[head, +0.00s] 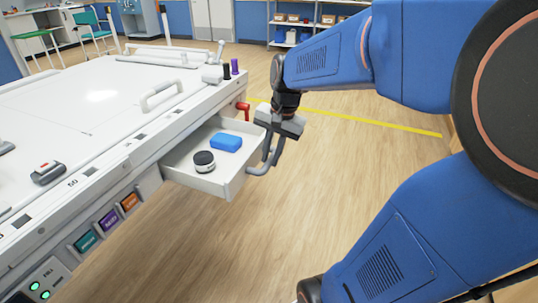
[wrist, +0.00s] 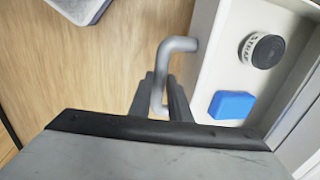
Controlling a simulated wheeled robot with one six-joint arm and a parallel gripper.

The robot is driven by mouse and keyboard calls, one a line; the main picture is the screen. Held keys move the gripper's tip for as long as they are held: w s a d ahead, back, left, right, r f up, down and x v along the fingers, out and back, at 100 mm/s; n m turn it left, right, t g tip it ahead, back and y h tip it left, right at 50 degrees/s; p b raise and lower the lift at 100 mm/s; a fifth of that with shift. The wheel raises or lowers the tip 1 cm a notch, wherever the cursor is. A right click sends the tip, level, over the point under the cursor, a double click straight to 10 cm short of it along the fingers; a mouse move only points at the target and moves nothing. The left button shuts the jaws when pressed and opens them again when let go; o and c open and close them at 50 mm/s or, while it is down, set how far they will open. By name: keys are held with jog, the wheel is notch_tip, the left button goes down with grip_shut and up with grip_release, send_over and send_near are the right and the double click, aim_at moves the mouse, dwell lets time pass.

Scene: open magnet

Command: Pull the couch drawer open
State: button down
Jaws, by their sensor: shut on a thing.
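The couch drawer (head: 234,184) stands pulled out from the side of the white couch (head: 120,95). Its grey bar handle (head: 258,170) is on the drawer's front. My gripper (head: 272,150) is at the handle, with its fingers shut on it. In the wrist view, my gripper (wrist: 160,80) has a finger on each side of the bent grey handle (wrist: 180,44), and the drawer's wall (wrist: 204,58) is to the right. Inside the drawer lie a blue block (head: 227,142) and a round black-and-white roll (head: 204,162). Part of the handle is hidden by the fingers.
A red lever (head: 243,107) sticks out of the couch side behind the drawer. Coloured labels (head: 108,219) and a panel with green buttons (head: 40,287) are nearer on that side. The wooden floor (head: 200,260) in front of the drawer is clear.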

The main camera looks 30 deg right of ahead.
jog(key=c, duration=1.6)
grip_release()
jog(key=shift+c, duration=0.2)
notch_tip(320, 180, up, 17)
jog(key=s+d, duration=0.2)
jog(key=shift+s, duration=0.35)
jog(key=s+a+f+n+t, duration=0.1)
jog(key=s+a+f+n, duration=0.1)
jog(key=s+f+n, duration=0.1)
jog(key=s+a+f+n+t, duration=0.1)
jog(key=s+a+f+n, duration=0.2)
jog(key=f, duration=0.5)
jog(key=s+a+f+n+t+h, duration=0.1)
jog(key=s+a+f+n, duration=0.2)
jog(key=s+f, duration=0.3)
jog(key=shift+n, duration=0.9)
